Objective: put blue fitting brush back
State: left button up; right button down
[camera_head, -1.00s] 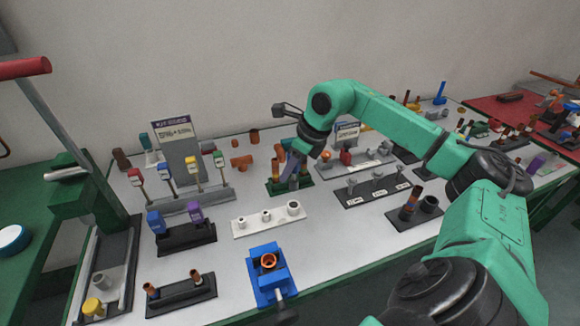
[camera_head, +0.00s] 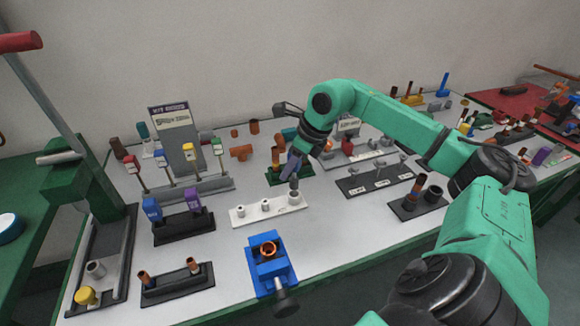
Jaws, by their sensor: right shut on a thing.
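My right gripper (camera_head: 292,172) is over the middle of the table, shut on a small grey piece (camera_head: 294,184) that shows just below the fingers. The piece is too small and hidden to tell what it is. It is close above the largest grey ring at the right end of the white strip (camera_head: 240,215); I cannot tell whether they touch. A blue block-headed piece (camera_head: 151,209) stands beside a purple one (camera_head: 193,199) on a black stand. My left gripper is not in view.
A blue vise (camera_head: 270,268) stands at the front centre. A green stand (camera_head: 285,178) with brown tubes is right behind the gripper. Black stands with fittings (camera_head: 375,182) are to the right. The white table is clear between the vise and the right stands.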

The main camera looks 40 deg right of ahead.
jog(key=shift+f, duration=0.15)
dwell(0.4)
jog(key=shift+f+b, duration=2.35)
jog(key=shift+f, duration=0.35)
jog(key=shift+c, duration=2.4)
grip_release()
jog(key=shift+r, duration=0.1)
